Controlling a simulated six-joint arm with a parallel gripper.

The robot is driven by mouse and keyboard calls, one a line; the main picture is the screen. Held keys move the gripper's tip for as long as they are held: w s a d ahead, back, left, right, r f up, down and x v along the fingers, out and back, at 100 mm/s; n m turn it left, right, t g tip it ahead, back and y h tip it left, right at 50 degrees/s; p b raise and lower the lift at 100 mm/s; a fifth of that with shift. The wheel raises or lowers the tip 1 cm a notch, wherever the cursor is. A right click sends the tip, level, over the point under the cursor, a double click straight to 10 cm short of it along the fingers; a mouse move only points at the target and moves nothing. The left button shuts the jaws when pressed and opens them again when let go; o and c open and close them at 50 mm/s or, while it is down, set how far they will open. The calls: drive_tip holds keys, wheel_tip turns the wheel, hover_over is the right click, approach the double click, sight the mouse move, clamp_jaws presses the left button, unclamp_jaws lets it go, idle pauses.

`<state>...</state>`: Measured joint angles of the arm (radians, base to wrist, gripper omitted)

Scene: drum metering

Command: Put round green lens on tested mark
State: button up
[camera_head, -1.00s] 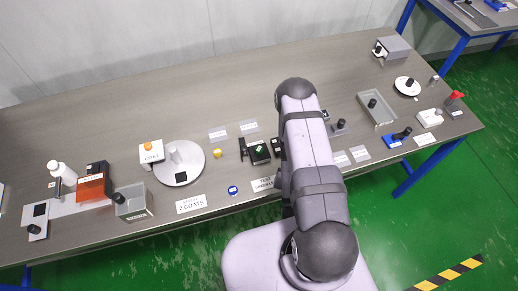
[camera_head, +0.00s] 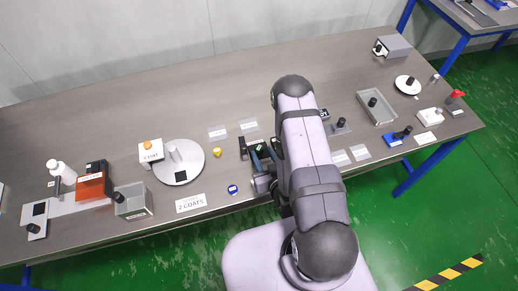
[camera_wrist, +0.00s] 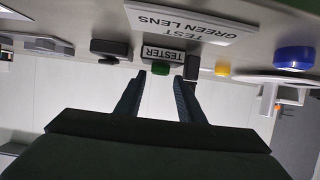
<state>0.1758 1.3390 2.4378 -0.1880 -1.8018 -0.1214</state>
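The round green lens (camera_wrist: 161,69) shows in the wrist view in front of the dark tester (camera_wrist: 163,54). In the head view it is a small green spot (camera_head: 259,147) on the tester, partly hidden by my gripper. My gripper (camera_wrist: 160,77) is open, its two dark fingers pointing at the lens, with a gap on each side of it. In the head view my gripper (camera_head: 264,156) is low at the tester's near side. White label cards (camera_head: 217,132) (camera_head: 249,126) lie behind the tester; I cannot read which is the tested mark.
Dark blocks stand close on both sides of the tester, one at its left (camera_head: 243,148). A yellow knob (camera_head: 217,152) and a blue round piece (camera_head: 233,189) are to the left, then a grey disc (camera_head: 195,150). The bench behind the cards is clear.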

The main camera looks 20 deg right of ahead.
sight(259, 148)
drive_tip(key=shift+x, duration=1.55)
clamp_jaws()
drive_tip(key=shift+r+b, duration=0.2)
drive_tip(key=shift+b, duration=0.1)
drive_tip(key=shift+r, duration=0.8)
wheel_tip(259, 148, up, 8)
drive_tip(key=p, duration=0.3)
